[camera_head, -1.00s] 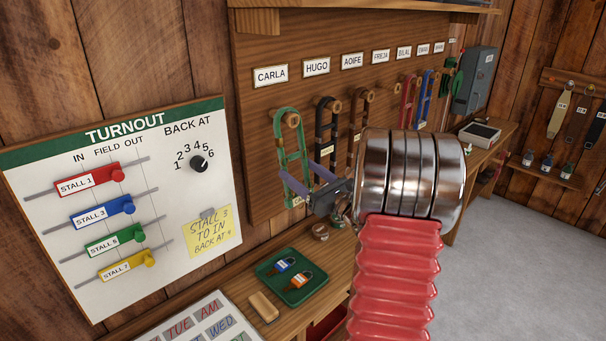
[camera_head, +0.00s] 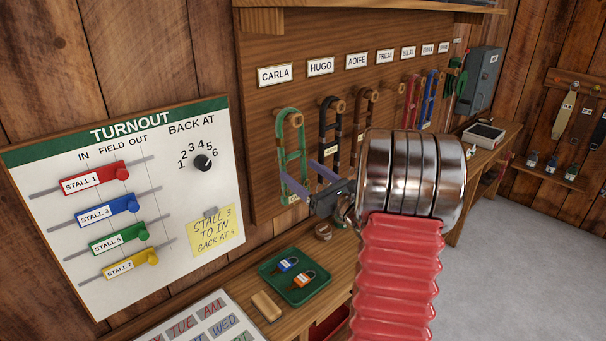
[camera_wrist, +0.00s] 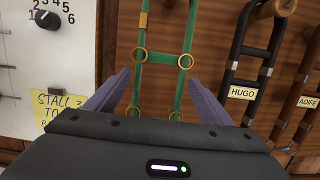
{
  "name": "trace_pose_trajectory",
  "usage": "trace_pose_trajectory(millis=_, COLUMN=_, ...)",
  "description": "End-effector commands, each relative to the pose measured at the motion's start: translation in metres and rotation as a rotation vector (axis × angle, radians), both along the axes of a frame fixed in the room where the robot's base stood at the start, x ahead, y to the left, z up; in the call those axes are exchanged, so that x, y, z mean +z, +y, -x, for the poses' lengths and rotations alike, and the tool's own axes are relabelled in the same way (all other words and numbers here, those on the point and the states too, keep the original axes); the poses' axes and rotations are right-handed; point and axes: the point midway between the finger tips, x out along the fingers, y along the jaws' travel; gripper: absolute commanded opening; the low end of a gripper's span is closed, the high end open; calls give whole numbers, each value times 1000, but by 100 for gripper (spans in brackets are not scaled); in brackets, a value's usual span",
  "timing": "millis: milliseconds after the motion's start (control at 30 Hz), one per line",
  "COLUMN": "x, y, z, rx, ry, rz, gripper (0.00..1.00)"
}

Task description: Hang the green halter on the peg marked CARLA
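The green halter (camera_head: 281,153) hangs on the wooden peg (camera_head: 296,119) below the CARLA label (camera_head: 274,75). In the wrist view the halter (camera_wrist: 186,58) hangs straight down, with brass rings on its straps; its top is cut off by the frame. My gripper (camera_head: 298,171) is at the lower part of the halter. In the wrist view my gripper (camera_wrist: 160,75) has its two purple fingers spread apart, one on each side of the halter, with gaps to the straps. The halter's lowest part is hidden behind my gripper body.
A black halter (camera_head: 329,125) hangs close on the right under HUGO, with more halters on pegs further right. The turnout board (camera_head: 60,240) stands at the left. Below is a bench (camera_head: 345,255) with a green tray (camera_head: 275,285) holding two padlocks.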

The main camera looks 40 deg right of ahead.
Motion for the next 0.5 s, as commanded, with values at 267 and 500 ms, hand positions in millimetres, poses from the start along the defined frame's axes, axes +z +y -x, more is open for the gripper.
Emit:
trace_pose_trajectory(millis=267, x=2, y=0, z=0, rx=0, ry=-3, rz=1, gripper=88)
trace_pose_trajectory(millis=500, x=1, y=0, z=3, rx=0, ry=-3, rz=1, gripper=88)
